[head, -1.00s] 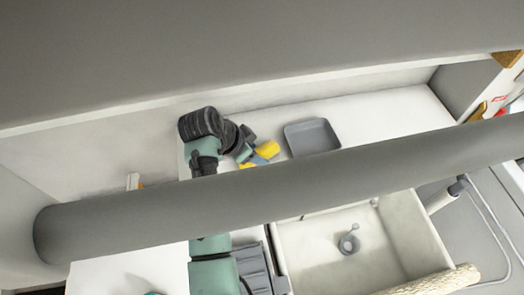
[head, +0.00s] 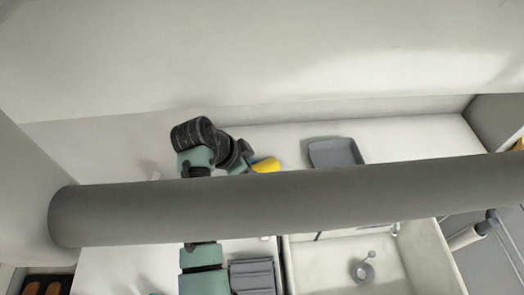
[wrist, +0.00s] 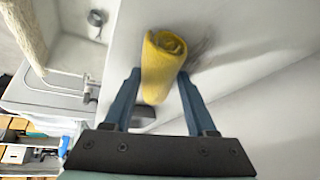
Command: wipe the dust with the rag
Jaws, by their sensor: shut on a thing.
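A yellow rolled rag (wrist: 160,66) is held between the two blue fingers of my gripper (wrist: 158,76) in the wrist view. A dark smudge of dust (wrist: 201,47) lies on the pale surface just right of the rag's end; whether the rag touches it I cannot tell. In the head view the yellow rag (head: 265,166) shows at the end of my arm over the white counter, its lower part hidden behind a thick grey bar. The dust is not discernible in the head view.
The thick grey bar (head: 300,200) crosses the head view in front of my arm. A grey tray (head: 335,152) lies on the counter right of the rag. A pale sink (head: 325,266) is lower right. The counter right of the tray is clear.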

